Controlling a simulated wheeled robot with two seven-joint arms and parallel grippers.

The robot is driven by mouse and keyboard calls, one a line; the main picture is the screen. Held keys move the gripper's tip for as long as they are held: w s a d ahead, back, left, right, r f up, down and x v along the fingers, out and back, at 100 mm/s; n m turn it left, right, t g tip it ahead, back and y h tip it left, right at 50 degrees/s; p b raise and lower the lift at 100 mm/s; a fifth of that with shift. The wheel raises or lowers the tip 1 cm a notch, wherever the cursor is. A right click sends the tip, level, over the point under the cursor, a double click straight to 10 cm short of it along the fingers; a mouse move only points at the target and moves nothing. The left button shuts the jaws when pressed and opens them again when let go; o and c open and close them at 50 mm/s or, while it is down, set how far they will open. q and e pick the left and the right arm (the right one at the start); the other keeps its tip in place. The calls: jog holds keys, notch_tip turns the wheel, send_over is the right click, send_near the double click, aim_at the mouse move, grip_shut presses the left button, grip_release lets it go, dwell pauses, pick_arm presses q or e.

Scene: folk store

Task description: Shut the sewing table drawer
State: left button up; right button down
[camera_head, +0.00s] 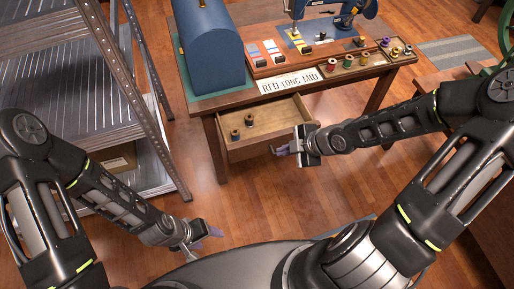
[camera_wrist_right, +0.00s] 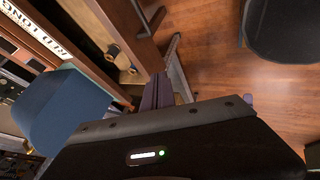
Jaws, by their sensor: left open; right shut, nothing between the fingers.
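The wooden sewing table (camera_head: 212,125) stands ahead. Its drawer (camera_head: 262,144) is pulled out towards me, with two thread spools (camera_head: 242,126) inside at the left. My right gripper (camera_head: 283,150) is shut and empty, its fingers close to the drawer front near the right part. I cannot tell whether they touch it. In the right wrist view, the fingers (camera_wrist_right: 160,92) show close to the drawer's end, and the spools (camera_wrist_right: 122,60) show inside the drawer (camera_wrist_right: 149,45). My left gripper (camera_head: 207,231) is open and low over the floor, well apart from the drawer.
A blue sewing box (camera_head: 208,50), a label reading RED LONG MID (camera_head: 290,82), a tray of spools (camera_head: 352,66) and a blue sewing machine (camera_head: 366,10) are on the tabletop. Metal shelving (camera_head: 135,90) stands at the left. Wooden floor is clear below the drawer.

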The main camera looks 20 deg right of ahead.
jog(key=shift+s+a, duration=0.1)
jog(key=b, duration=0.6)
send_near(254, 147)
notch_tip(254, 147, down, 4)
jog(key=a, duration=0.2)
jog(key=shift+w, duration=1)
jog(key=shift+w, duration=0.1)
